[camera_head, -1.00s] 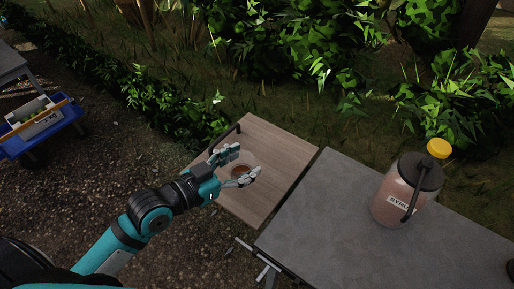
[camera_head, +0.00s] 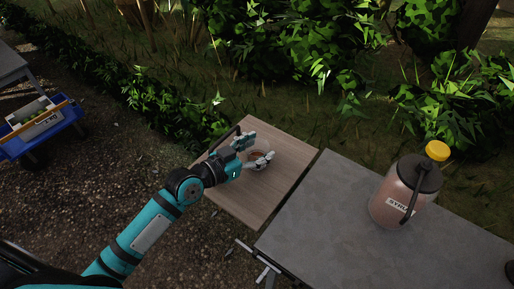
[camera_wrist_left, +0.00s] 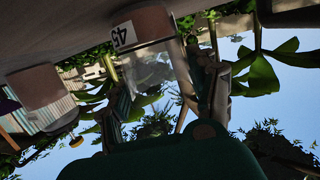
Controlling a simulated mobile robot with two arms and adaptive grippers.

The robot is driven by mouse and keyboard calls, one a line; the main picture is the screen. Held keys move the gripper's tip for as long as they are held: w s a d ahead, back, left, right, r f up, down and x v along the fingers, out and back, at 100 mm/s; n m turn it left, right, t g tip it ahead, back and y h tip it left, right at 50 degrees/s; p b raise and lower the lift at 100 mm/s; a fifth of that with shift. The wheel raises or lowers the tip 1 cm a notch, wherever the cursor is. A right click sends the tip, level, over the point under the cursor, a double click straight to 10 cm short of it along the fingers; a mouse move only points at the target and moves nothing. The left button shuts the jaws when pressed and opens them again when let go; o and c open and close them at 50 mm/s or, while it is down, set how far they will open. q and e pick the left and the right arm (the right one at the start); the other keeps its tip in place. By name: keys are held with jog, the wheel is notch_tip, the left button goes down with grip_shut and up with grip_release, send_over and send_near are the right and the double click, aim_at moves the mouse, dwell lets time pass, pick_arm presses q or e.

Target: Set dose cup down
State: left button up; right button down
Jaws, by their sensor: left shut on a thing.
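My left gripper (camera_head: 259,149) is over the wooden side table (camera_head: 262,195), its fingers on either side of the dose cup (camera_head: 257,155), shut on it. The cup is small and clear, with brown-red contents, and is partly hidden by the fingers in the head view. In the upside-down left wrist view the dose cup (camera_wrist_left: 150,62) shows between the fingers, with a "45" label and close to the wooden surface. I cannot tell for sure whether it touches the table. My right gripper is not in view.
A grey table (camera_head: 325,215) adjoins on the right and bears a big syrup jar (camera_head: 400,195) with a yellow cap. A blue cart (camera_head: 40,135) stands at the far left. Bushes grow behind. The wooden top around the cup is clear.

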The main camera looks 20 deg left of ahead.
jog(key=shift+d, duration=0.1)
pick_arm(q)
jog(key=shift+f, duration=0.1)
jog(key=o, duration=1.3)
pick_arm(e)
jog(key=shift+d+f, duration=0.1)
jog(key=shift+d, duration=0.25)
pick_arm(q)
jog(key=shift+r, duration=0.2)
jog(key=shift+s+a+f, duration=0.1)
jog(key=shift+s+a, duration=0.1)
jog(key=shift+s, duration=0.1)
jog(key=b+v, duration=0.1)
jog(key=v, duration=0.8)
jog(key=shift+s+a, duration=0.2)
jog(key=shift+s, duration=0.1)
jog(key=shift+s+a+r, duration=0.35)
jog(key=shift+s+r, duration=0.05)
jog(key=shift+s, duration=0.25)
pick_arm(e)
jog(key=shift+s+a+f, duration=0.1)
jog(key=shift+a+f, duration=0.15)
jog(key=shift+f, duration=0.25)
